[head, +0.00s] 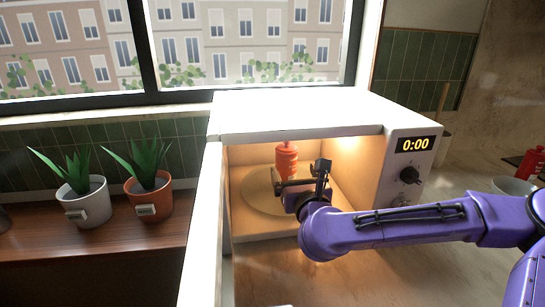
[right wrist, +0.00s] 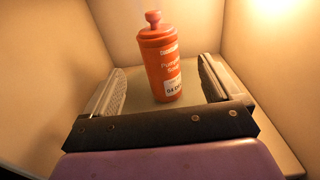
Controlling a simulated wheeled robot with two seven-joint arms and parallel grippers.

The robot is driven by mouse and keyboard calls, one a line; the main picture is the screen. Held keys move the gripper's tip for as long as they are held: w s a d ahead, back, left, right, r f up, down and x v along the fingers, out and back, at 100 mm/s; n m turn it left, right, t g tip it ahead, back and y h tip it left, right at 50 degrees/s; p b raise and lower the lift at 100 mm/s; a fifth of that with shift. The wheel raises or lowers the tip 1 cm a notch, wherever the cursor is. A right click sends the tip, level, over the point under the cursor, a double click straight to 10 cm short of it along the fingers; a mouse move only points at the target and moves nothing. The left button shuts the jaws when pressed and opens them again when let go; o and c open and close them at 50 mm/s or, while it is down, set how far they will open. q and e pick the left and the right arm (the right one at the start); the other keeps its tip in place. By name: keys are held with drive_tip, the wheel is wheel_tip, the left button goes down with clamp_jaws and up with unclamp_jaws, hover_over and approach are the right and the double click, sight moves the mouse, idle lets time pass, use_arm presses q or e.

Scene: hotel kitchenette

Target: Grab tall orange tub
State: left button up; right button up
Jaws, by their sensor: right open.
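The tall orange tub (head: 287,158) stands upright on the round turntable inside the open microwave in the head view. In the right wrist view the tub (right wrist: 161,62) has a knobbed lid and a label, and stands between and a little beyond the open fingers. My right gripper (head: 292,186) reaches into the microwave in front of the tub. In the right wrist view this gripper (right wrist: 160,92) is open and empty, with a finger on each side of the tub, apart from it. The tub's lower part is hidden by the gripper in the head view. My left gripper is not in view.
The white microwave (head: 300,112) has its door (head: 204,220) swung open at the left, and its walls and ceiling closely surround the gripper. Two potted plants (head: 84,201) (head: 149,199) stand on the wooden counter at left. A white bowl (head: 513,187) and red bottle (head: 532,163) are at right.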

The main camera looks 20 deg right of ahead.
sight(285, 152)
drive_tip(key=p+x, duration=0.1)
drive_tip(key=x, duration=0.2)
drive_tip(key=p+x, duration=0.1)
drive_tip(key=x, duration=0.2)
drive_tip(key=p+x, duration=0.1)
drive_tip(key=x, duration=0.3)
drive_tip(key=shift+a+r+p, duration=0.1)
drive_tip(key=shift+r+p, duration=0.2)
drive_tip(key=shift+r, duration=0.1)
drive_tip(key=shift+w+f, duration=0.15)
drive_tip(key=shift+w, duration=0.25)
drive_tip(key=c, duration=1.3)
